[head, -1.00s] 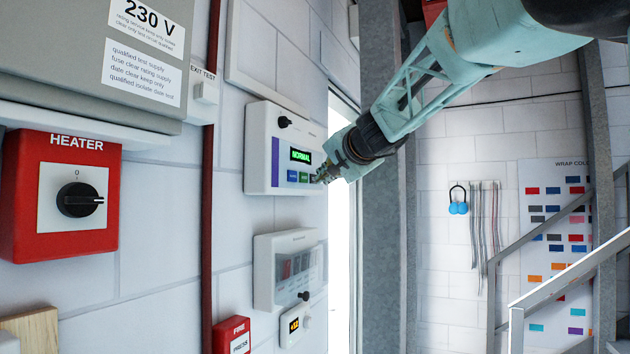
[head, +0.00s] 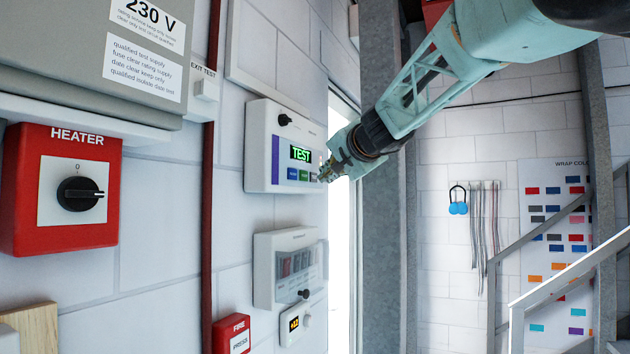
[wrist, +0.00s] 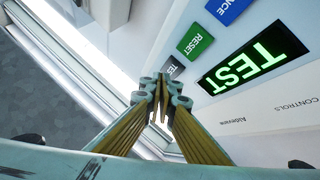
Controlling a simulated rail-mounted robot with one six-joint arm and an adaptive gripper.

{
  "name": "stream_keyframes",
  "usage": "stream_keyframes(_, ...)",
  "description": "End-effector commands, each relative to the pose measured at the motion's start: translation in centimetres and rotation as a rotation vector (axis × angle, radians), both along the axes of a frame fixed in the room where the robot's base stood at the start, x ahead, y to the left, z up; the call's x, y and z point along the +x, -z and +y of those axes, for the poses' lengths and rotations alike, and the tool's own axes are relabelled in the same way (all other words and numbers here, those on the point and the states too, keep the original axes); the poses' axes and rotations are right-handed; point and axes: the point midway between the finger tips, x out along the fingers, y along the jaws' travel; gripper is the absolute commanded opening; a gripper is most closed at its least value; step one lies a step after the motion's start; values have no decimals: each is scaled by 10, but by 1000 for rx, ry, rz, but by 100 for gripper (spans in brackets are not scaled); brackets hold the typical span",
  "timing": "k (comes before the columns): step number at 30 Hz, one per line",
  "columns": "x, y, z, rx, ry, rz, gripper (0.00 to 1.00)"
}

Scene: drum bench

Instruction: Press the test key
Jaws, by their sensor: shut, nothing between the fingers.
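The white control panel (head: 262,150) is on the wall, and its green display (head: 300,154) reads TEST. In the wrist view the display (wrist: 255,67) also reads TEST. Beside it are a green RESET key (wrist: 195,38), a blue key (wrist: 230,8) and a dark grey test key (wrist: 173,69), partly hidden by my fingertips. My gripper (head: 326,174) is shut and empty at the panel's right end. In the wrist view my gripper (wrist: 161,108) has its closed fingertips close to the test key; I cannot tell whether they touch it.
Left of the panel are a red heater switch box (head: 62,190) and a grey 230 V cabinet (head: 110,45). Below the panel are a clear-covered box (head: 287,268) and a red fire call point (head: 232,334). A grey steel post (head: 382,230) stands just right of it.

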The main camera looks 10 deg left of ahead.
Motion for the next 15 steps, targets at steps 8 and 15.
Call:
stream_keyframes(8,0,0,0,0,0,0,0)
stream_keyframes(15,-1,0,-6,0,1,-1,0)
